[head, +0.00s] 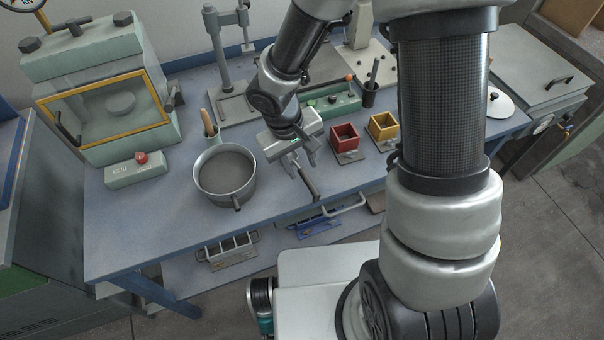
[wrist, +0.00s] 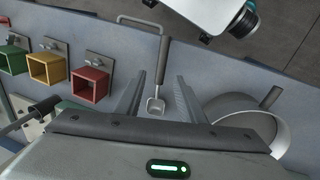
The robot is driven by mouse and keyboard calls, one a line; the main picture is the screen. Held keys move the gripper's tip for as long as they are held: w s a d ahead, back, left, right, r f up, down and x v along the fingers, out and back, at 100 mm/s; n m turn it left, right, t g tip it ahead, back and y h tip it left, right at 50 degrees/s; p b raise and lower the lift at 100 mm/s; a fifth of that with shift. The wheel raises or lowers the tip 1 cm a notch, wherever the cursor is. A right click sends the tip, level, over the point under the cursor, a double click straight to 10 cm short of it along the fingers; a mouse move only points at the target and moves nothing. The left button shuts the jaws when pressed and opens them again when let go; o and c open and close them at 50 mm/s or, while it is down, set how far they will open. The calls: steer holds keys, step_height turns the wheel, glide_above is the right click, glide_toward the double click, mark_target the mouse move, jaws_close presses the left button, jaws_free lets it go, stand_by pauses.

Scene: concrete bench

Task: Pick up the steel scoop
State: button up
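The steel scoop lies on the blue bench top near its front edge. In the wrist view its pale metal head (wrist: 156,106) is between my fingers, and its dark handle (wrist: 163,62) points away toward the bench edge. In the head view the dark handle of the scoop (head: 309,186) shows just in front of my gripper (head: 303,166); its head is mostly hidden there. My gripper is open and points down over the scoop. Its two fingers also show in the wrist view (wrist: 160,80), one on each side of the scoop, with gaps to it.
A grey pot (head: 225,195) stands left of my gripper, its short handle toward the front. A red box (head: 345,138) and a yellow box (head: 383,126) stand to the right. A U-shaped rail (head: 343,206) sticks out at the bench's front edge.

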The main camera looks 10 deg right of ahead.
mark_target(305, 176)
steer(key=f, duration=0.4)
steer(key=shift+d+f+b, duration=0.3)
steer(key=shift+d+b, duration=0.1)
steer(key=shift+c, duration=0.2)
steer(key=shift+w, duration=0.1)
jaws_close()
steer(key=shift+r, duration=0.15)
step_height(305, 176, up, 10)
steer(key=p, duration=0.2)
steer(key=shift+p, duration=0.3)
